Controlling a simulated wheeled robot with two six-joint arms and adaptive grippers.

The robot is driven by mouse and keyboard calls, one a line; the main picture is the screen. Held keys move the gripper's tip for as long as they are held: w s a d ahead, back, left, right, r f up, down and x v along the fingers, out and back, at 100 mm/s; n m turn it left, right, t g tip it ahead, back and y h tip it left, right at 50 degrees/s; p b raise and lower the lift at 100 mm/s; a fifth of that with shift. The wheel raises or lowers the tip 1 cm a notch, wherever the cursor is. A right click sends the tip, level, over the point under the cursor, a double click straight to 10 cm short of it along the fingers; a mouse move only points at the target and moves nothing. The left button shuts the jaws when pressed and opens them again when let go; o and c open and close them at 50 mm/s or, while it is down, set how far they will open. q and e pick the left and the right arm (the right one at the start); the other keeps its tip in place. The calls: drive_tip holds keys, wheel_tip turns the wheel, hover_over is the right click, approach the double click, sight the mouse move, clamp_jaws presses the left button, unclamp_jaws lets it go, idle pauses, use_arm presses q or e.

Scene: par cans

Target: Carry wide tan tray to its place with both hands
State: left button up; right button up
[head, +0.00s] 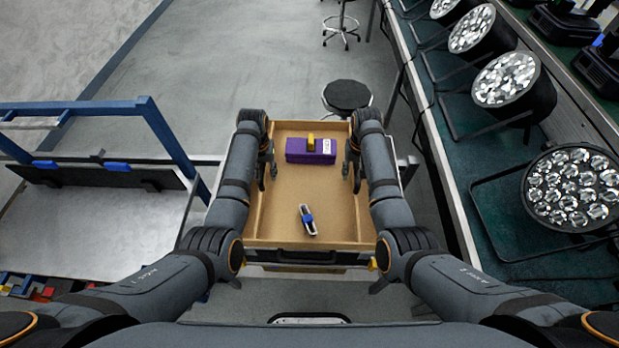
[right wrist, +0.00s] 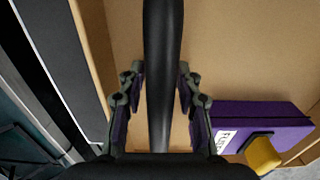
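The wide tan tray (head: 277,215) sits in front of me with its long sides running away from me. It holds a purple box (head: 297,151) with a yellow top piece at its far end and a small grey tool with a blue part (head: 307,219) nearer me. My left gripper (head: 267,172) is at the tray's left side, and its fingertips look apart. My right gripper (head: 351,174) is at the right side. In the right wrist view its fingers (right wrist: 160,95) stand apart on either side of a black bar (right wrist: 164,60); firm contact is not visible. My arms hide much of both side walls.
A bench with several par cans (head: 516,83) runs along the right. A blue-framed table (head: 100,215) stands at the left. A round black stool (head: 347,95) is just beyond the tray. Open grey floor (head: 245,60) lies beyond, towards the left.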

use_arm(q)
drive_tip(key=shift+w+f, duration=0.1)
drive_tip(key=shift+f, duration=0.25)
use_arm(e)
drive_tip(key=shift+f, duration=0.35)
use_arm(q)
drive_tip(key=shift+c, duration=0.5)
use_arm(e)
drive_tip(key=shift+c, duration=0.5)
use_arm(q)
clamp_jaws()
use_arm(e)
clamp_jaws()
use_arm(q)
drive_tip(key=shift+r, duration=0.15)
use_arm(e)
drive_tip(key=shift+w+r, duration=0.1)
drive_tip(key=shift+r, duration=0.05)
